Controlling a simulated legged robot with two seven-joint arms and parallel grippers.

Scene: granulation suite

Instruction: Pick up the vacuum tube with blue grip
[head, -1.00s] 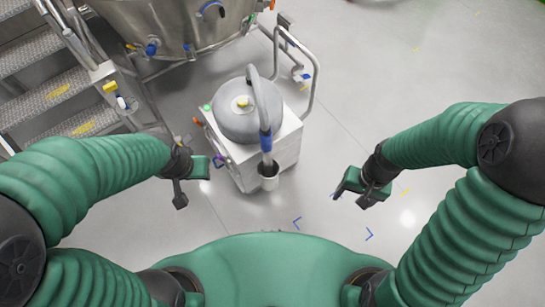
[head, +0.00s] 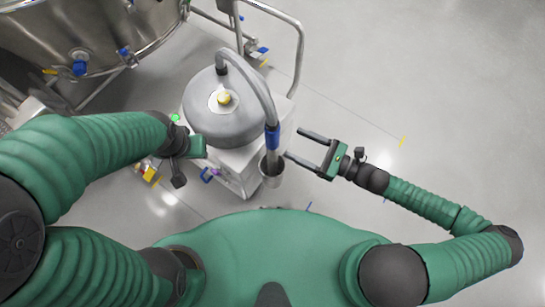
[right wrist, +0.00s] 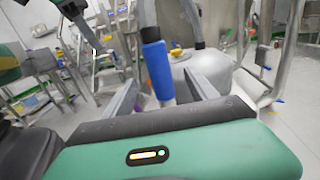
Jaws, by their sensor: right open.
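The vacuum tube (head: 260,88) is a grey hose that arches from the top of a grey domed vacuum unit (head: 222,125). Its blue grip (head: 272,137) is near the lower end, which sits in a small metal cup (head: 271,180). My right gripper (head: 294,144) is open, just right of the blue grip, with its two fingers pointing at it. In the right wrist view the blue grip (right wrist: 157,70) stands upright beyond and between the open fingers (right wrist: 165,98). My left gripper (head: 190,165) is left of the unit; its finger gap is not clear.
A large steel vessel (head: 90,30) stands at the upper left. A metal rail (head: 300,50) rises behind the unit. The floor (head: 450,100) to the right is clear.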

